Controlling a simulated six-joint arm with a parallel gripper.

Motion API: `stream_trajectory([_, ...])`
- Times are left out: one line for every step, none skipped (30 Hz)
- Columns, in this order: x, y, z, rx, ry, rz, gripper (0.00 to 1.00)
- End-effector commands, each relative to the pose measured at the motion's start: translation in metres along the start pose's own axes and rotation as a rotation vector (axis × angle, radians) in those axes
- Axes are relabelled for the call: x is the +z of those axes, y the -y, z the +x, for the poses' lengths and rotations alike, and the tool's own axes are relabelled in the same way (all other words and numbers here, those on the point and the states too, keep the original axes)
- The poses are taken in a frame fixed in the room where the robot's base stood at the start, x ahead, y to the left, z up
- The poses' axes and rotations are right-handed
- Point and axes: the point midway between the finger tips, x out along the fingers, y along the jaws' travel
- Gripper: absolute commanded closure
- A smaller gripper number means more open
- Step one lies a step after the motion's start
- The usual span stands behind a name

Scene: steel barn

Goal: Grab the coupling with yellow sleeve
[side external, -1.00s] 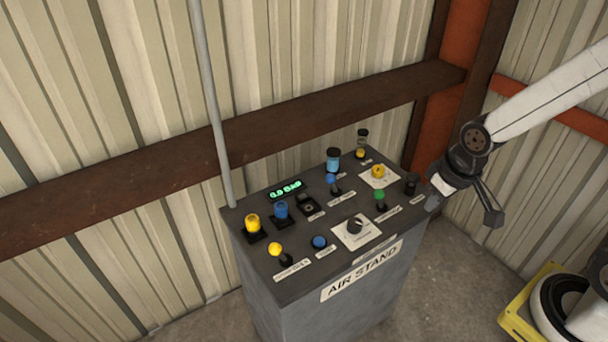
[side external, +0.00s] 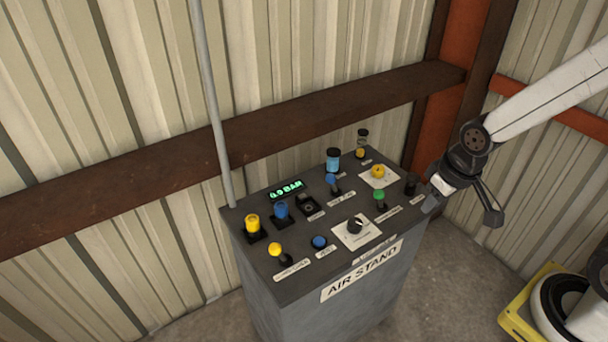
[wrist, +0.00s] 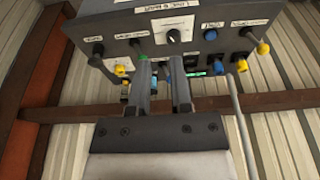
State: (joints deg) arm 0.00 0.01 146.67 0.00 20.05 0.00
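The coupling with a yellow sleeve (side external: 252,223) stands upright at the left end of the sloped panel, beside a blue-sleeved coupling (side external: 281,210). In the wrist view, where the panel appears upside down, the yellow sleeve (wrist: 242,66) is right of the fingers, with the blue sleeve (wrist: 218,68) nearer. My gripper (side external: 433,203) is off the panel's right end, far from the yellow sleeve. In the wrist view my gripper (wrist: 160,65) has its two fingers apart, with no object visibly held between them.
Space above the panel looks clear.

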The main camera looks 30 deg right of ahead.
Motion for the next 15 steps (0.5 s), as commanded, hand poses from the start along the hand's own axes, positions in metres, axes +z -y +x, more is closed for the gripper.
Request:
stream_trajectory([0.0, 0.0, 0.0, 0.0, 0.0, 0.0, 0.56])
stream_trajectory([0.0, 0.0, 0.0, 0.0, 0.0, 0.0, 0.46])
stream_trajectory([0.0, 0.0, 0.0, 0.0, 0.0, 0.0, 0.33])
stream_trajectory([0.0, 0.0, 0.0, 0.0, 0.0, 0.0, 0.24])
stream_trajectory([0.0, 0.0, 0.0, 0.0, 0.0, 0.0, 0.14])
stream_trajectory([0.0, 0.0, 0.0, 0.0, 0.0, 0.0, 0.08])
stream_trajectory([0.0, 0.0, 0.0, 0.0, 0.0, 0.0, 0.08])
stream_trajectory([0.0, 0.0, 0.0, 0.0, 0.0, 0.0, 0.08])
stream_trajectory([0.0, 0.0, 0.0, 0.0, 0.0, 0.0, 0.08])
stream_trajectory([0.0, 0.0, 0.0, 0.0, 0.0, 0.0, 0.08])
stream_trajectory([0.0, 0.0, 0.0, 0.0, 0.0, 0.0, 0.08])
stream_trajectory([0.0, 0.0, 0.0, 0.0, 0.0, 0.0, 0.08])
stream_trajectory([0.0, 0.0, 0.0, 0.0, 0.0, 0.0, 0.08])
stream_trajectory([-0.0001, 0.0, 0.0, 0.0, 0.0, 0.0, 0.08])
stream_trajectory([-0.0006, 0.0002, 0.0, 0.0, 0.0, -0.001, 0.08])
